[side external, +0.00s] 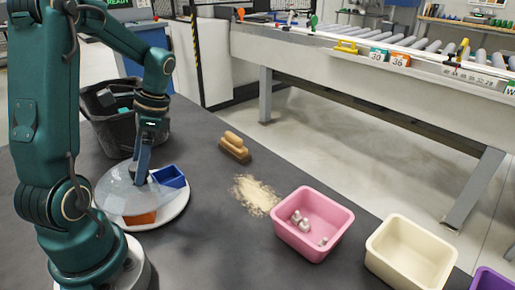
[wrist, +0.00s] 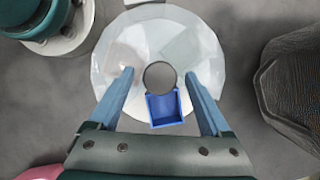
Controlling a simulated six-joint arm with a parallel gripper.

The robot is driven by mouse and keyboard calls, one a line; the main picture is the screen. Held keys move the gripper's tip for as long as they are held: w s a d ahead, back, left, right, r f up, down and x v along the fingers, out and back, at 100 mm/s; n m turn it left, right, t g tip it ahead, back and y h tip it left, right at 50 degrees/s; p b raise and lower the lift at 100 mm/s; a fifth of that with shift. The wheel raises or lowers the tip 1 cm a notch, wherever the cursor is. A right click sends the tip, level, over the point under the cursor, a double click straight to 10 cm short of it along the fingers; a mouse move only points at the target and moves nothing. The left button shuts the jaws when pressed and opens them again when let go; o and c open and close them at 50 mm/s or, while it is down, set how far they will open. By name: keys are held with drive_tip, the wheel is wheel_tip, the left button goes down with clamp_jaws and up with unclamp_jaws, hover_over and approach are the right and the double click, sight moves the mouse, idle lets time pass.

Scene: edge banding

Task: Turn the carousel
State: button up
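The carousel is a white round turntable (side external: 176,212) under a faceted see-through cover (side external: 117,187), on the dark table beside my arm. A blue tray (side external: 169,177) shows at its right side and an orange tray (side external: 140,218) at its front. In the wrist view the blue tray (wrist: 164,108) lies just below a dark grey disc (wrist: 159,77) at the centre, a knob or an opening. My gripper (side external: 141,177) points down over the cover. In the wrist view my gripper (wrist: 159,75) is open, one finger on each side of the disc. I cannot tell if the fingers touch anything.
A black bin (side external: 105,130) stands behind the carousel. A wooden brush (side external: 235,148) and a sawdust pile (side external: 255,194) lie to the right. A pink bin (side external: 312,222) holding small grey pieces, a cream bin (side external: 411,250) and a purple bin (side external: 491,280) stand farther right.

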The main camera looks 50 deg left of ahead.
sight(156, 181)
drive_tip(key=v, duration=0.5)
drive_tip(key=shift+r, duration=0.1)
idle(0.3)
drive_tip(key=d+r+n+t+h, duration=0.1)
drive_tip(key=d+t, duration=0.8)
drive_tip(key=d, duration=0.9)
drive_tip(key=shift+d+r+n+t, duration=0.2)
drive_tip(key=shift+r+n+t, duration=0.2)
drive_tip(key=shift+r+n, duration=0.55)
